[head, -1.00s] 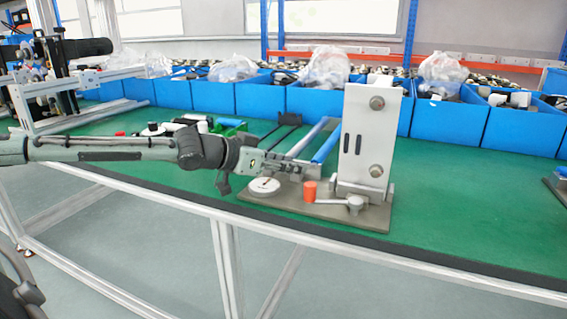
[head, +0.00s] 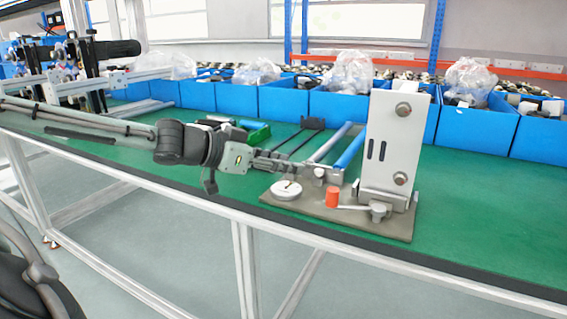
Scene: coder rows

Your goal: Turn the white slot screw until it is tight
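The white slot screw (head: 286,190) shows as a flat white disc with a dark mark on top. It lies at the front left of a grey-brown base plate (head: 338,220). An orange knob (head: 332,196) on a crank and a tall white block (head: 391,143) stand on the same plate, to its right. My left gripper (head: 306,173) reaches in from the left, above and just behind the disc in the picture. Its fingers point right and look apart from the disc. They are seen side-on, small, against grey parts, so their opening is unclear. My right gripper is out of view.
Blue and grey rods (head: 350,150) lie behind the fingers. Blue bins (head: 466,124) line the back. The table is clear right of the block. Its dark front edge runs close to the plate.

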